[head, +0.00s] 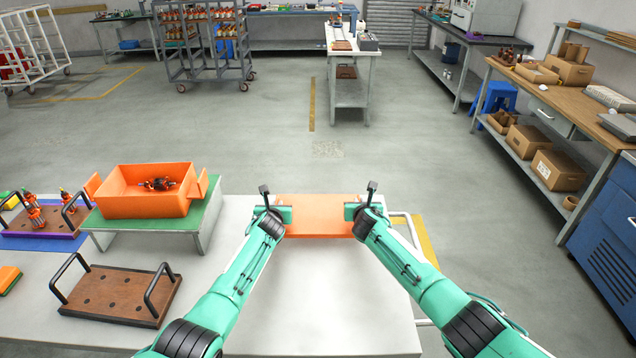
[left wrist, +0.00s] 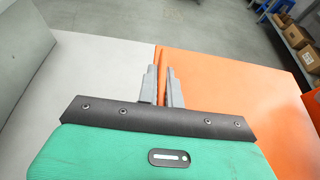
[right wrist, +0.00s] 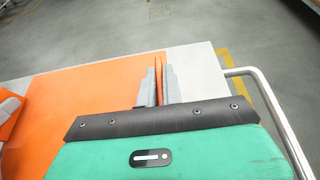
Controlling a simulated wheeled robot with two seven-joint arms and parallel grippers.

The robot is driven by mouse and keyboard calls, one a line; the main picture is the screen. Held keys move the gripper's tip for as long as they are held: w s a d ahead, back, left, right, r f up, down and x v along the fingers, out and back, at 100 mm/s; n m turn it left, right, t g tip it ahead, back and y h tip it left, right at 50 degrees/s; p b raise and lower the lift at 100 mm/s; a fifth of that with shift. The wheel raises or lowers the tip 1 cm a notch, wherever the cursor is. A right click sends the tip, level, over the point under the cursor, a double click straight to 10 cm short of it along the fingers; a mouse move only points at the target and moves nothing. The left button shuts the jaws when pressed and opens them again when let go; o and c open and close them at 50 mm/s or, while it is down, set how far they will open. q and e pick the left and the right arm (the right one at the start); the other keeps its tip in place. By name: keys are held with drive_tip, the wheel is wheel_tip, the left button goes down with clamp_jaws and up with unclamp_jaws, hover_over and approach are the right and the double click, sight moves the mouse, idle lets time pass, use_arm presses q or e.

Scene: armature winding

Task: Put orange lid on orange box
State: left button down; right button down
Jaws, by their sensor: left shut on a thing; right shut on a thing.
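The orange lid (head: 318,216) is a flat orange panel at the far edge of the white table, between my two grippers. My left gripper (head: 283,214) is shut on the lid's left edge; the left wrist view shows the lid (left wrist: 225,100) with its edge between the fingers (left wrist: 162,88). My right gripper (head: 353,212) is shut on the lid's right edge, and the right wrist view shows the lid (right wrist: 85,100) beside the fingers (right wrist: 159,85). The orange box (head: 145,206) stands open on a green-topped stand to the left, with a dark and red armature (head: 157,184) inside.
The green stand (head: 211,222) sits on the white table (head: 318,310). A brown board with black handles (head: 120,294) lies in front of it. Another handled board with several armatures (head: 45,218) is at far left. A metal rail (head: 408,222) borders the table's right side.

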use_arm(q)
drive_tip(key=shift+s+a, duration=0.1)
use_arm(e)
drive_tip(key=shift+s+r, duration=0.1)
